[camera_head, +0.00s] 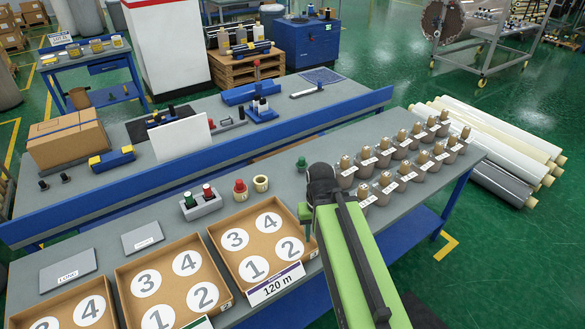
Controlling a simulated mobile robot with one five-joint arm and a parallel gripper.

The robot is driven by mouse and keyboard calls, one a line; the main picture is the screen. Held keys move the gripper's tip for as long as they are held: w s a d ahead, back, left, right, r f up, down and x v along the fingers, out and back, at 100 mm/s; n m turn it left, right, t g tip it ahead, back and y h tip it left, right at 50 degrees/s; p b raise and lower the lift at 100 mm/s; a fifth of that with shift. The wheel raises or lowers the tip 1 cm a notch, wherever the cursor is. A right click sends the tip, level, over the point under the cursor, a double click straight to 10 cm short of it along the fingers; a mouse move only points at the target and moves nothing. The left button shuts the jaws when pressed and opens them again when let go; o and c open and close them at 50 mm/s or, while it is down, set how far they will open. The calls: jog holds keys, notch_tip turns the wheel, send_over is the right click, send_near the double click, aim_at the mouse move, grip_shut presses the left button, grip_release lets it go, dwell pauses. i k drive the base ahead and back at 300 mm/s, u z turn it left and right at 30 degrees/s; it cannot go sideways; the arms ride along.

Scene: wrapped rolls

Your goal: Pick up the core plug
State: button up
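Small coloured plugs are in the head view; I cannot tell which one the task names as the core plug. A grey holder block (202,209) carries a green-topped plug (188,198) and a red-topped plug (207,192). To its right stands a red-topped piece on a tan base (240,189), beside an open tan ring (261,183). A dark green plug (301,163) stands alone on the bench, behind my gripper. My gripper (307,220) is at the end of my green arm, right of the numbered trays. Its fingers are mostly hidden, so its opening is unclear.
Cardboard trays (225,235) with numbered circles line the bench front, one with a "120 m" label (276,285). Several wrapped rolls (366,167) with tags stand close to my arm's right. A blue rail (215,164) runs behind.

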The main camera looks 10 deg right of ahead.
aim_at(301, 165)
jog(key=u, duration=1)
jog(key=k, duration=0.15)
jog(key=u, duration=2.8)
jog(key=k, duration=2.5)
jog(key=z, duration=1.1)
jog(key=i, duration=1)
jog(key=z, duration=0.05)
